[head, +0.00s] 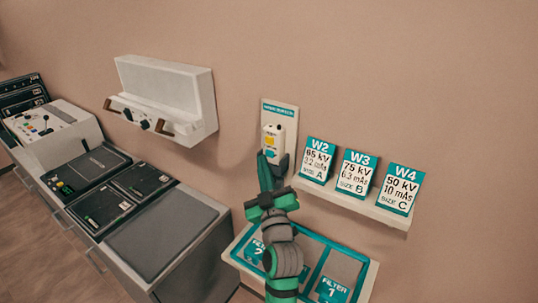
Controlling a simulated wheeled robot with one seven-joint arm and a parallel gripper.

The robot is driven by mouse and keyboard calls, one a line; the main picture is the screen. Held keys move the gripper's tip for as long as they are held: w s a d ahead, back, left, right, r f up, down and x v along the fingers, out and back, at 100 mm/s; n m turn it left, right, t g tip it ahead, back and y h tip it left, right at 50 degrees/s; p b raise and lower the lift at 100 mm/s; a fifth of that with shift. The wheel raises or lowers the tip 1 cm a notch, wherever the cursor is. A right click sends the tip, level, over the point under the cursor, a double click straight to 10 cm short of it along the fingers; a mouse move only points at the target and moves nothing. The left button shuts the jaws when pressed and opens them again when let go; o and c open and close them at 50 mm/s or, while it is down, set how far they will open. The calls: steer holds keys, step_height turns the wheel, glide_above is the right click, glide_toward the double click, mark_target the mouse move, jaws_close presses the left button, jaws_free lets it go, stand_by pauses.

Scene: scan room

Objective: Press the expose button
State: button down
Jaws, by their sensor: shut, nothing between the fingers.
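My gripper (268,157) is shut and empty, at the end of my green and grey arm, in front of the wall. It points up at a small white handset with a yellow patch (272,132) on a pale wall plate (291,124) with a teal header. Its fingertips overlap the handset's lower part; I cannot tell whether they touch it. No label reading "expose" is legible. The grey control desk (175,228) at the left carries a white console (55,125) with small coloured controls and dark panels (85,172); their markings are too small to read.
A white shelf (345,201) right of my gripper holds cards W2 (317,160), W3 (356,174) and W4 (399,188). A teal-rimmed tray (320,237) below holds filter plates. A white wall unit with handles (172,95) hangs at the left. The wall above is bare.

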steer(key=shift+s+a, duration=0.75)
steer(key=shift+s, duration=0.25)
steer(key=shift+s+a, duration=0.7)
steer(key=shift+s, duration=0.3)
steer(key=s+d+f+m+g+h, duration=0.1)
steer(key=s+f+m+g+h, duration=0.25)
steer(key=s+f, duration=1.75)
steer(key=s+f+m+g, duration=0.1)
steer(key=s+f, duration=0.2)
steer(key=s, duration=0.9)
steer(key=s+f+m+g, duration=0.1)
steer(key=s+f, duration=0.3)
steer(key=s, duration=0.8)
steer(key=shift+s+a+f+m+y, duration=0.2)
steer(key=shift+s+a+m+y, duration=0.2)
steer(key=shift+m, duration=0.35)
steer(key=shift+w, duration=0.1)
